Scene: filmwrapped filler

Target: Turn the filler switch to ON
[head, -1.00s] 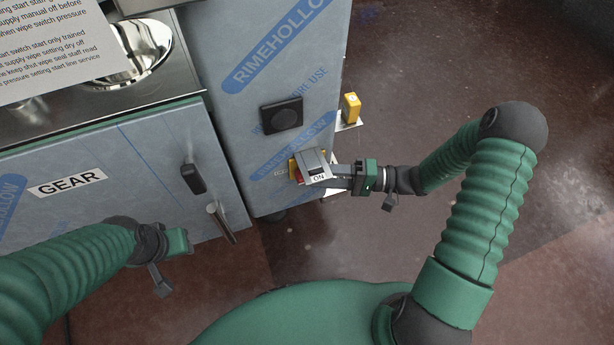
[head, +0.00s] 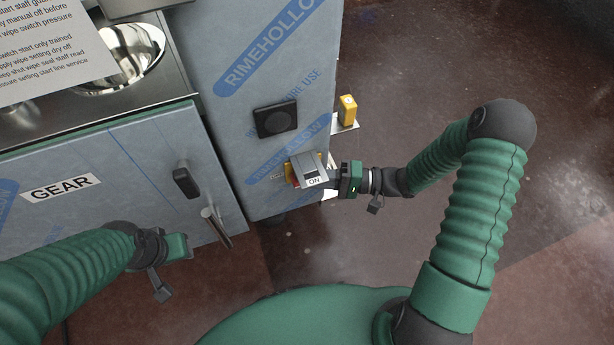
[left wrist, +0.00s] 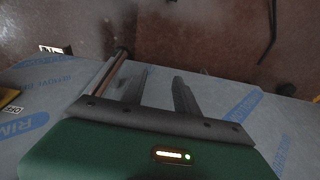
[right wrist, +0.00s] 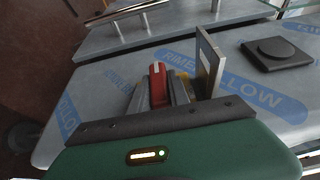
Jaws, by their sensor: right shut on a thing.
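The filler switch has a red handle (right wrist: 158,85) on a yellow base, low on the film-wrapped cabinet front. My left gripper (left wrist: 146,88) is open and empty, away from the switch.
A black square panel (head: 276,119) sits above the switch. A yellow block (head: 347,110) stands on a small plate at the cabinet's right side. The left cabinet has a black latch (head: 186,180) and a bar handle (head: 216,228). Floor to the right is clear.

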